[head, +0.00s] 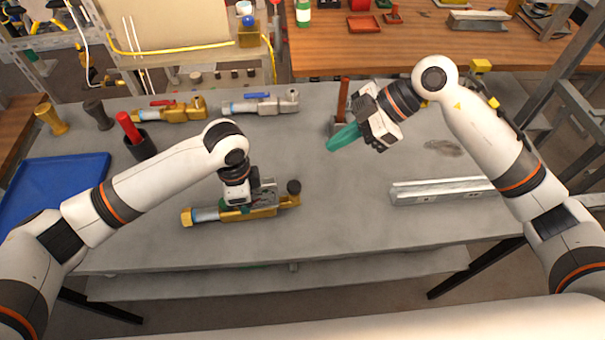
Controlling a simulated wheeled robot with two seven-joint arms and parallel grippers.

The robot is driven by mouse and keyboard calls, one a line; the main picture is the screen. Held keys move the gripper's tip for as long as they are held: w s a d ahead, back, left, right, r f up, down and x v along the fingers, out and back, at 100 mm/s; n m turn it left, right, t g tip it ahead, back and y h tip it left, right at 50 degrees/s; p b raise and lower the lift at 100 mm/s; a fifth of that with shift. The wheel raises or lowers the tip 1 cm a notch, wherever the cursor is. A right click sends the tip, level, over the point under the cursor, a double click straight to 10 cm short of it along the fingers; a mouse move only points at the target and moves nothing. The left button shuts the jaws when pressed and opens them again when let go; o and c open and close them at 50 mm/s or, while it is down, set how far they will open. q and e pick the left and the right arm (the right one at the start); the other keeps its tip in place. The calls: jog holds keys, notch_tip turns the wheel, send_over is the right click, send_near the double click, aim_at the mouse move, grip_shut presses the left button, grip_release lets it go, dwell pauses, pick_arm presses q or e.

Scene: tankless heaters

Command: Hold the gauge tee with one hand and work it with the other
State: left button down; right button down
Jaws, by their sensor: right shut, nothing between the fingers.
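A brass and silver fitting with a dark round knob or dial at its right end, which I take as the gauge tee (283,201), lies on the grey bench (330,215) left of the middle. My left gripper (245,207) is down on its middle from above. Its body covers that part, and its fingers are nearly all hidden, so I cannot tell if they grip. My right gripper (332,146) is shut and empty, its teal fingers pointing down-left above the bench, apart from the tee.
A brass valve with a red lever (170,112) and a silver valve with a blue lever (262,104) lie behind. A blue tray (60,180) is at left, beside a black cup (143,146) with a red handle. A metal channel (440,190) lies at right. The front middle is clear.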

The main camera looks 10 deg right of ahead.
dwell(0.4)
send_over(290, 185)
jog(key=d, duration=0.3)
jog(key=f, duration=0.7)
jog(key=shift+a, duration=0.25)
notch_tip(290, 185, down, 4)
jog(key=shift+d, duration=0.1)
jog(key=shift+f, duration=0.1)
